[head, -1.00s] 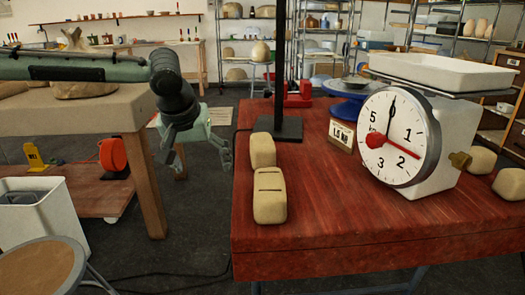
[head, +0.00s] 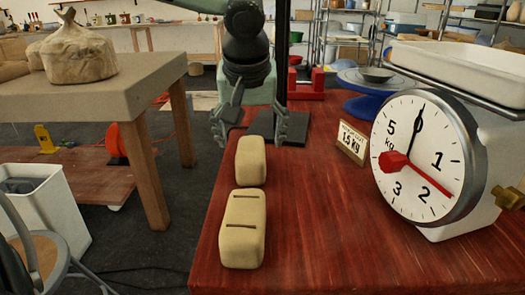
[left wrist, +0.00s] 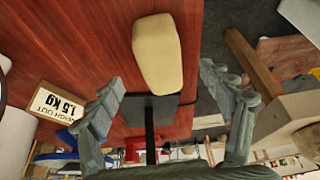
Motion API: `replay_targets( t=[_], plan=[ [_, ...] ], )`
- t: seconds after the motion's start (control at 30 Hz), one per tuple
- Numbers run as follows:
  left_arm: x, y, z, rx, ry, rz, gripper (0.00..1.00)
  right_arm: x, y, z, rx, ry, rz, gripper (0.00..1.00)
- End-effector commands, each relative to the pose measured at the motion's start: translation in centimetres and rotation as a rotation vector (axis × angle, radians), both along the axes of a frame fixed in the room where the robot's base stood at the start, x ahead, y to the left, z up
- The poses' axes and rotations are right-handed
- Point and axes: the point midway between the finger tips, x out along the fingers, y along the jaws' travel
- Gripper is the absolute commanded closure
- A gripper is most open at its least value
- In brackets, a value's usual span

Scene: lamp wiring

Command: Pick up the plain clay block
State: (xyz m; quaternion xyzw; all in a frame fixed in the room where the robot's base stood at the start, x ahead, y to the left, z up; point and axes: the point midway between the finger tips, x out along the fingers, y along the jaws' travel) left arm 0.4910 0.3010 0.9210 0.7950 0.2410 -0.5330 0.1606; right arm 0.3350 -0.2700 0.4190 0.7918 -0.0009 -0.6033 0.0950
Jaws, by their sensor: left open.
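The plain clay block (head: 251,160) is a tan, rounded block with no marks on top, lying near the left edge of the red table. A second clay block (head: 243,228) with two dark grooves lies in front of it. My left gripper (head: 249,135) is open and empty above and just behind the plain block, fingers pointing down and spread. In the left wrist view the plain block (left wrist: 157,52) lies ahead, between the lines of the open fingers (left wrist: 172,95) and apart from them. My right gripper is not in view.
A dial scale (head: 425,160) stands on the right of the red table (head: 320,225), beside a 1.5 kg card (head: 352,143). A dark stand base (head: 290,126) with a post is close behind the plain block. The table's middle front is clear.

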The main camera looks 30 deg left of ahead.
Motion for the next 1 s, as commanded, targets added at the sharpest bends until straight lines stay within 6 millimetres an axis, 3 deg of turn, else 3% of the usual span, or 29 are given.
replay_targets(
  t=[0.23,0.5,0.83,1.0],
  plan=[
    [1.0,0.7,-2.6,0.000,0.003,0.002,0.21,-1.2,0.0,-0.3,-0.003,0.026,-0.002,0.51],
    [2.7,1.6,-5.9,0.000,0.004,0.000,0.21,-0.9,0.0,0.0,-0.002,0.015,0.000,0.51],
    [3.0,1.8,-6.6,0.000,0.000,0.000,0.21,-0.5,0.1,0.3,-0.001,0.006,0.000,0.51],
    [3.0,1.8,-6.6,-0.001,0.001,0.000,0.41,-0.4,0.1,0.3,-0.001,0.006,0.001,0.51]
  ],
)
